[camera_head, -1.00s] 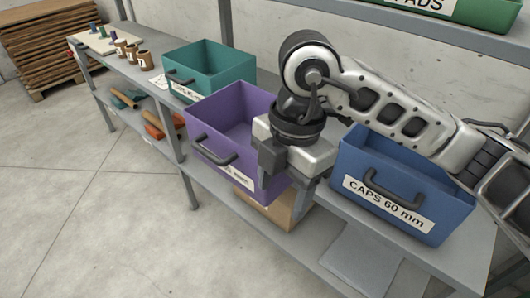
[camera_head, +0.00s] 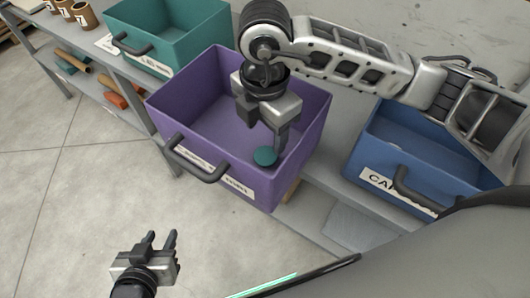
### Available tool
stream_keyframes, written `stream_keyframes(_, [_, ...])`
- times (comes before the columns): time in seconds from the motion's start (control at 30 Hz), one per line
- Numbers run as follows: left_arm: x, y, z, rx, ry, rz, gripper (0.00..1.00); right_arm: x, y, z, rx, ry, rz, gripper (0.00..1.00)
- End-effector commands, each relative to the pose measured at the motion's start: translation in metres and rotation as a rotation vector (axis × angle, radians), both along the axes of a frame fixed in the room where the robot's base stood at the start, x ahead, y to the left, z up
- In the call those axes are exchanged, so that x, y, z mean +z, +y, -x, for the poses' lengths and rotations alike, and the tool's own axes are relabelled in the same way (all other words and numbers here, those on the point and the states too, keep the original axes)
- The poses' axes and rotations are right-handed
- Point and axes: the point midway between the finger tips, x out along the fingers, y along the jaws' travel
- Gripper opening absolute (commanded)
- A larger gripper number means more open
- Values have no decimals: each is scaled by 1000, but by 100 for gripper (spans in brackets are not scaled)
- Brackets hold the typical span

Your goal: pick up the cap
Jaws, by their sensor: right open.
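A round teal cap (camera_head: 265,156) is inside the purple bin (camera_head: 186,122), near its front right corner. My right gripper (camera_head: 279,148) reaches down into this bin from above, its fingers just beside and above the cap. It is open; one finger shows clearly and the other is largely hidden. I cannot tell whether a finger touches the cap. My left gripper (camera_head: 160,239) is at the lower left, over the floor, open and empty with its fingers pointing up.
A blue bin (camera_head: 366,146) labelled for caps stands to the right, partly behind my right arm. A teal bin (camera_head: 152,46) stands to the left on the same grey shelf. Several brown tubes are at the far left. The purple bin's walls surround my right gripper.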

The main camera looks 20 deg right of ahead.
Motion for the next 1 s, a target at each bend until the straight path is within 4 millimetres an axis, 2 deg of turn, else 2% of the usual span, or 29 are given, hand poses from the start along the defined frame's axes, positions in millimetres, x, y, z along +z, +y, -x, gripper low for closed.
stream_keyframes(0.27, [6, 0, -5, 0, -16, 1, 36, -22, 0, 1, 1, 3, 0, 60])
stream_keyframes(0.43, [14, 0, -8, 0, -27, 0, 36, -46, 0, 4, 0, 4, 1, 60])
stream_keyframes(0.53, [11, 1, -9, 0, -25, -2, 36, -60, 0, 4, 0, 2, 0, 60])
stream_keyframes(0.83, [7, 2, -7, 1, -15, -6, 36, -68, 0, 3, 1, -1, -1, 60])
stream_keyframes(0.87, [7, 2, -7, 1, -15, -6, 36, -68, 0, 3, 1, -1, -1, 57])
stream_keyframes(0.9, [7, 2, -7, 1, -16, -5, 36, -68, 0, 3, 1, -1, -1, 46])
stream_keyframes(1.0, [7, 2, -7, 2, -16, -5, 36, -67, 0, 3, 1, -1, -1, 22])
